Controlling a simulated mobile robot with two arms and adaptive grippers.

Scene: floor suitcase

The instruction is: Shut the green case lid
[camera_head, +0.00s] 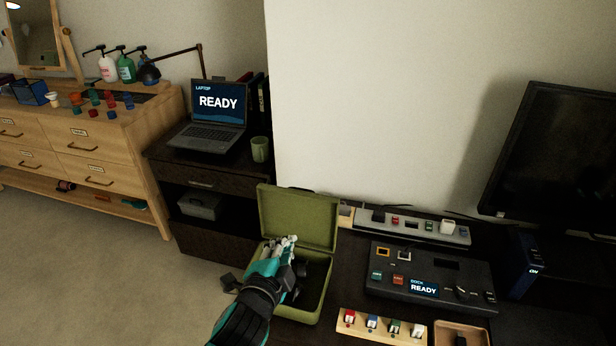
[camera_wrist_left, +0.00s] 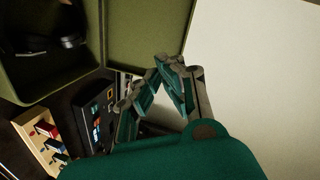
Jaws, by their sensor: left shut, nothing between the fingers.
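The green case (camera_head: 322,300) stands open on the dark surface at the bottom centre of the head view. Its lid (camera_head: 297,215) is raised upright at the back, and dark items lie inside the case. My left gripper (camera_head: 289,241) is shut and empty, over the case opening in front of the lid's inner face. In the left wrist view the gripper's fingertips (camera_wrist_left: 172,62) meet near the lid (camera_wrist_left: 145,30); whether they touch it I cannot tell. The case body (camera_wrist_left: 75,78) shows at upper left there. My right gripper is not in view.
A dock panel (camera_head: 430,280) reading READY lies right of the case, with a strip of coloured plugs (camera_head: 382,326) in front and a power strip (camera_head: 412,225) behind. A laptop (camera_head: 212,115) and a mug (camera_head: 260,149) stand on the dark cabinet. A monitor (camera_head: 555,155) is at right.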

